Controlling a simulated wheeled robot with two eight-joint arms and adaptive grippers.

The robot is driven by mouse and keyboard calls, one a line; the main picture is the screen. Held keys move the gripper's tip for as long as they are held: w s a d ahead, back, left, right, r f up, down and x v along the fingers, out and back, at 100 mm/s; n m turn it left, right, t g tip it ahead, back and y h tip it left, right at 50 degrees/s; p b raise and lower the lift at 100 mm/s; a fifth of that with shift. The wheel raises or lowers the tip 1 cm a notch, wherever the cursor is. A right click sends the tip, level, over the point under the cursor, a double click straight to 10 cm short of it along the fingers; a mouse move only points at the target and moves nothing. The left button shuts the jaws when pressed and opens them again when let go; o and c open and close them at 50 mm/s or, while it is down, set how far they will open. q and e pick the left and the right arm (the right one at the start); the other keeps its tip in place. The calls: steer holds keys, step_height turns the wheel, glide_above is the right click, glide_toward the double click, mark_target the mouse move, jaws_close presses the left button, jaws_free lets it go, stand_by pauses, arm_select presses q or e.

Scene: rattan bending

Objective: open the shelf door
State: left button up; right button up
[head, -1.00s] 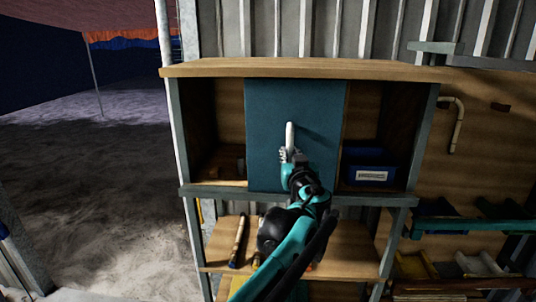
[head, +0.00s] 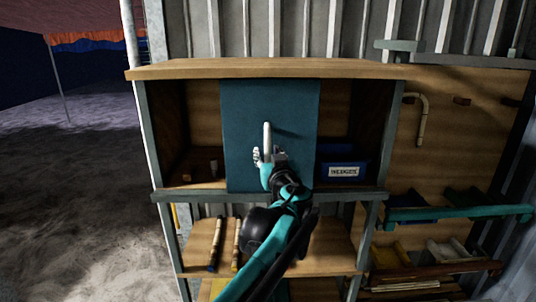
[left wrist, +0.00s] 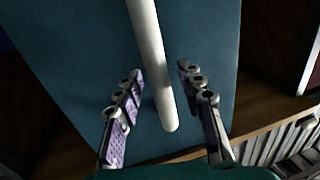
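The shelf door is a flat teal panel (head: 270,105) covering the middle of the upper compartment. Open bays show on both sides of it. A pale, upright bar handle (head: 267,135) is fixed to the door. My left gripper (head: 267,157) is at the handle's lower end. In the left wrist view, the handle (left wrist: 150,60) runs down between the two spread fingers of my left gripper (left wrist: 160,78), with a visible gap on each side, in front of the teal door (left wrist: 85,60). My right gripper is not in view.
A blue bin labelled WEDGES (head: 343,168) sits in the right bay, and small items lie in the left bay. Rods (head: 217,245) rest on the lower shelf (head: 325,250). A wooden wall panel with teal racks (head: 460,213) stands at right. Open sandy ground (head: 65,200) lies left.

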arm_select(q)
steer(key=s+d, duration=0.2)
steer(key=s, duration=0.9)
steer(key=shift+s, duration=0.35)
steer(key=shift+a, duration=0.1)
steer(key=s+a+f+g+y+b, duration=0.1)
steer(key=s+a+f+g+b, duration=0.15)
steer(key=a+f+b, duration=0.6)
steer(key=s+a+f+g+b, duration=0.25)
steer(key=a+f, duration=0.25)
steer(key=f, duration=0.8)
steer(key=s+a+f+g+y+b, duration=0.1)
steer(key=s+a+f+g+b, duration=0.1)
steer(key=s+a+f+b, duration=0.45)
steer(key=s+a+f+g+h+b, duration=0.1)
steer(key=s+f+b, duration=0.3)
steer(key=f, duration=0.8)
steer(key=s+a+f+m+g+h+b, duration=0.1)
steer(key=s+f+b, duration=0.3)
steer(key=f, duration=0.8)
steer(key=s+a+f+g+h+b, duration=0.1)
steer(key=s+f+b, duration=0.3)
steer(key=f, duration=0.8)
steer(key=shift+s+a+m+g+h+b, duration=0.3)
steer(key=shift+s+m+h+b, duration=0.1)
steer(key=shift+h+b, duration=0.6)
